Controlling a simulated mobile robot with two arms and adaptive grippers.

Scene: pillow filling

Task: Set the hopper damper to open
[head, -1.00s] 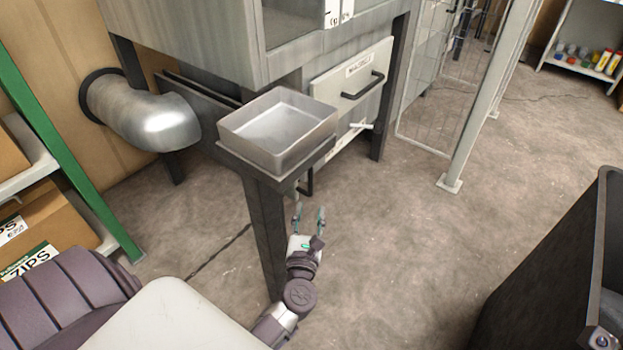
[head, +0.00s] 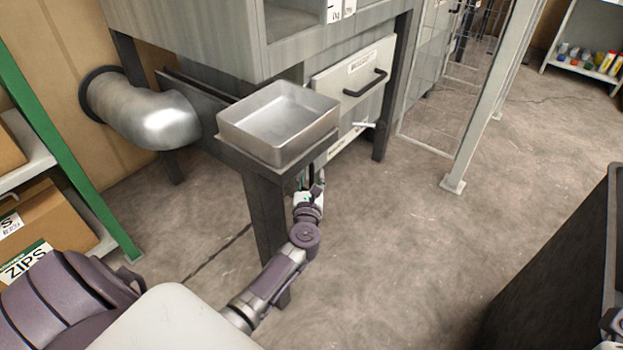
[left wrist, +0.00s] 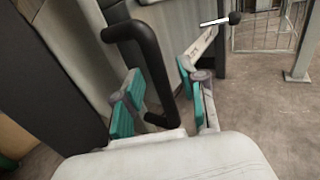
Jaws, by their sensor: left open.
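The hopper machine (head: 190,45) stands at the back, its metal tray (head: 228,130) jutting forward on a dark post. A pale lever (head: 364,125) sticks out low on its front; in the left wrist view its rod ends in a dark knob (left wrist: 235,17). A black bar handle (left wrist: 158,70) is close ahead in the left wrist view. My left gripper (head: 312,180) is open below the tray's right side. In the left wrist view its teal-padded fingers (left wrist: 163,90) stand on either side of the handle's lower part; contact cannot be told.
A drawer front (head: 335,85) with a black handle sits above the lever. A metal duct (head: 150,115) and a green-framed shelf (head: 60,155) stand left. A dark bin (head: 560,270) stands right. The floor between is clear.

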